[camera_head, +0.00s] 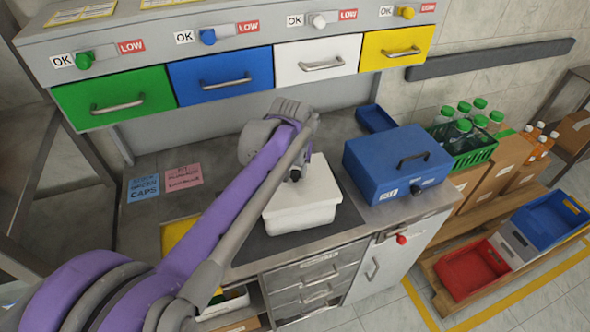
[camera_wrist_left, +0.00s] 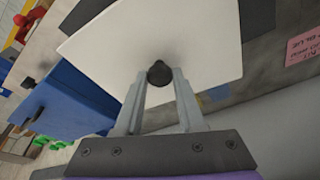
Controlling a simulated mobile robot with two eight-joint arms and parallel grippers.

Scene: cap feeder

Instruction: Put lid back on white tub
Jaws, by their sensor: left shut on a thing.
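The white tub (camera_head: 300,212) stands on the dark mat on the workbench, in the middle of the head view. Its white lid (camera_head: 318,180) is over the top of the tub; I cannot tell whether it is fully seated. In the left wrist view the lid (camera_wrist_left: 200,45) is a flat white panel with a dark round knob (camera_wrist_left: 160,74). My left gripper (camera_wrist_left: 159,80) has its two fingers shut on that knob. In the head view my left arm hides part of the lid and the gripper (camera_head: 295,174). My right gripper is not in view.
A blue box (camera_head: 385,170) with a black handle stands just right of the tub. A blue tray (camera_head: 376,118) lies behind it. Four coloured drawers, including a white one (camera_head: 318,60), hang above. Blue and pink notes (camera_head: 182,178) lie at left.

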